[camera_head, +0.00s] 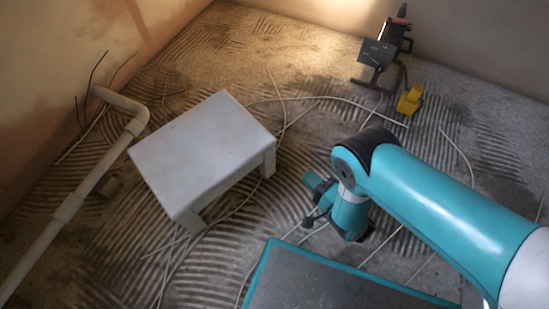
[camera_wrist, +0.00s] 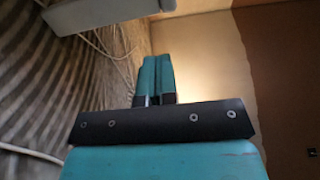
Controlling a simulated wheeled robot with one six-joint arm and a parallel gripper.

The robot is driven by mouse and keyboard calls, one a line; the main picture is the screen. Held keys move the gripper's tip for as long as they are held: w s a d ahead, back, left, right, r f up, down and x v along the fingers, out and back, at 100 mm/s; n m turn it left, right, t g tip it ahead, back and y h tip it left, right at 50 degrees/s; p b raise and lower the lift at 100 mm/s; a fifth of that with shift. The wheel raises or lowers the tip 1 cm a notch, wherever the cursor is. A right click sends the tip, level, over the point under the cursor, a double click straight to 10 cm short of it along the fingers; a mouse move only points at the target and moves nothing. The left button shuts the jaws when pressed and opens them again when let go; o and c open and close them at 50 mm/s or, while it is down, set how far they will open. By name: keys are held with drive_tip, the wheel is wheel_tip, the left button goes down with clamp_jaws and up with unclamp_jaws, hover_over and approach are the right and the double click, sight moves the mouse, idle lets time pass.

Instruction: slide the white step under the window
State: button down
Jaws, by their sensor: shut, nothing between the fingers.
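The white step (camera_head: 203,150) stands upright on the ridged floor, left of the middle in the head view. Part of it also shows at the top left of the wrist view (camera_wrist: 105,12). My gripper (camera_head: 310,213) is low over the floor, to the right of the step and apart from it. In the wrist view its teal fingers (camera_wrist: 157,75) are together with nothing between them. No window shows in either view.
A pale pipe (camera_head: 75,203) runs along the left wall. Loose cables (camera_head: 330,99) lie around the step. A black work lamp (camera_head: 378,53) and a yellow object (camera_head: 409,100) stand at the back right. The floor behind the step is mostly clear.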

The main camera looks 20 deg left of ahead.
sight(268, 150)
drive_tip(key=b+x, duration=0.3)
drive_tip(key=b, duration=0.3)
drive_tip(key=s+b+x, duration=0.1)
drive_tip(key=b+x, duration=0.3)
drive_tip(key=b, duration=0.2)
drive_tip(key=s+a+b+x, duration=0.1)
drive_tip(key=b+x, duration=0.3)
drive_tip(key=b, duration=0.2)
drive_tip(key=shift+w+a+f, duration=0.1)
drive_tip(key=shift+f, duration=0.1)
drive_tip(key=shift+a+r, duration=0.2)
drive_tip(key=shift+a, duration=0.25)
